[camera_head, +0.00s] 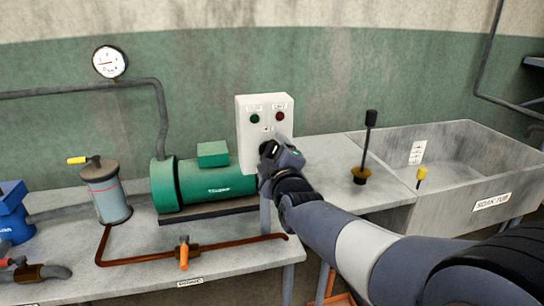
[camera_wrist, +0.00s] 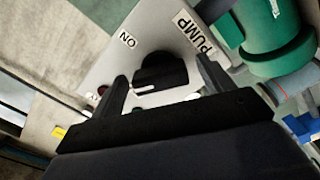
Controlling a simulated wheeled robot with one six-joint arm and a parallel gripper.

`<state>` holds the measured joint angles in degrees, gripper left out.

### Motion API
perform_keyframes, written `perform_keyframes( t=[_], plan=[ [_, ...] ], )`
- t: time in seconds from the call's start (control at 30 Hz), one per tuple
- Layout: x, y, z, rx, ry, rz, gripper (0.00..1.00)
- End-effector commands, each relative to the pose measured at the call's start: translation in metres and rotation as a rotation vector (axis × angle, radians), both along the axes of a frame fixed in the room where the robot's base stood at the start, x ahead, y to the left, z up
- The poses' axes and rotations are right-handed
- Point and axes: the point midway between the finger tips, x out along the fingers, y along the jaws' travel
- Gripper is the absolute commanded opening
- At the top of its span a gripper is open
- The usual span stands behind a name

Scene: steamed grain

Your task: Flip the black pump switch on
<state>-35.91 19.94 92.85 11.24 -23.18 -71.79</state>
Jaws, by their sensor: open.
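The black pump switch (camera_wrist: 160,72) is a round knob with a raised grip and a white mark, on a white control box (camera_head: 249,117). In the wrist view the box (camera_wrist: 150,35) carries "PUMP" and "ON" labels. My gripper (camera_wrist: 162,85) is open, with one finger on each side of the knob; I cannot tell whether they touch it. In the head view my gripper (camera_head: 268,150) is in front of the box's lower part and hides the knob. The box has a green button (camera_head: 255,119) and a red button (camera_head: 280,116) near its top.
A green pump motor (camera_head: 210,180) stands left of the box on a grey bench (camera_head: 240,262). Further left are a grey cylinder (camera_head: 106,195) with a yellow handle and a blue device (camera_head: 12,210). A concrete soak tub (camera_head: 490,200) is at right, with a black-topped plunger (camera_head: 368,140) beside it.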

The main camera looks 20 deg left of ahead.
Motion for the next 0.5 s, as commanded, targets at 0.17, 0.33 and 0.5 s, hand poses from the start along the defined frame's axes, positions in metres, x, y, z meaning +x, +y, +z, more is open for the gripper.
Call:
perform_keyframes(
  t=[0.17, 0.33, 0.5],
  plan=[
    [-0.0002, 0.0, 0.0, 0.0, 0.0, 0.0, 0.64],
    [-0.0003, -0.0001, 0.0, 0.0, 0.0, 0.0, 0.5],
    [-0.0003, -0.0001, 0.0, 0.0, 0.0, 0.0, 0.36]
  ],
)
